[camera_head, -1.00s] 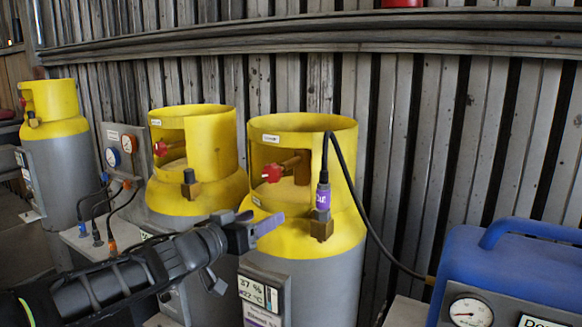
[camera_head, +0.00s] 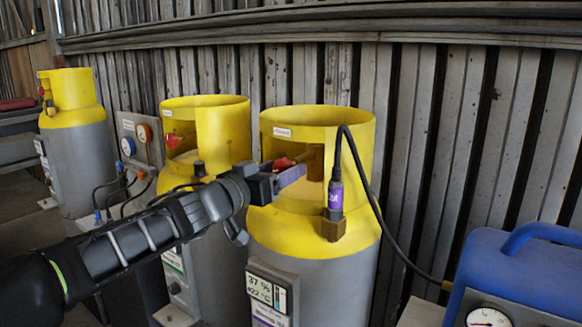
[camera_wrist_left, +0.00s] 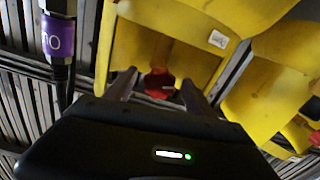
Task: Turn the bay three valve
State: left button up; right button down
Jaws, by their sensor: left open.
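A grey cylinder with a yellow collar (camera_head: 318,247) stands nearest, with a red valve knob (camera_head: 284,163) inside its collar opening; I cannot read a bay number on it. My left gripper (camera_head: 290,176) is in front of that opening, its purple fingers partly covering the knob. In the left wrist view the fingers (camera_wrist_left: 159,84) are open, and the red knob (camera_wrist_left: 158,81) shows between and beyond their tips; I cannot tell whether they touch it. A middle cylinder (camera_head: 222,125) has its own red knob (camera_head: 178,139). My right gripper is out of view.
A black hose with a purple-labelled connector (camera_head: 335,194) rises beside the opening and runs right towards a blue machine (camera_head: 520,265). A display box (camera_head: 270,293) is on the near cylinder. A third cylinder (camera_head: 76,150) and a two-gauge panel (camera_head: 138,138) stand left. A slatted wall is behind.

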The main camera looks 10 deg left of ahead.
aim_at(291, 165)
pick_arm(q)
jog(key=shift+x, duration=1.95)
jog(key=c, duration=1.4)
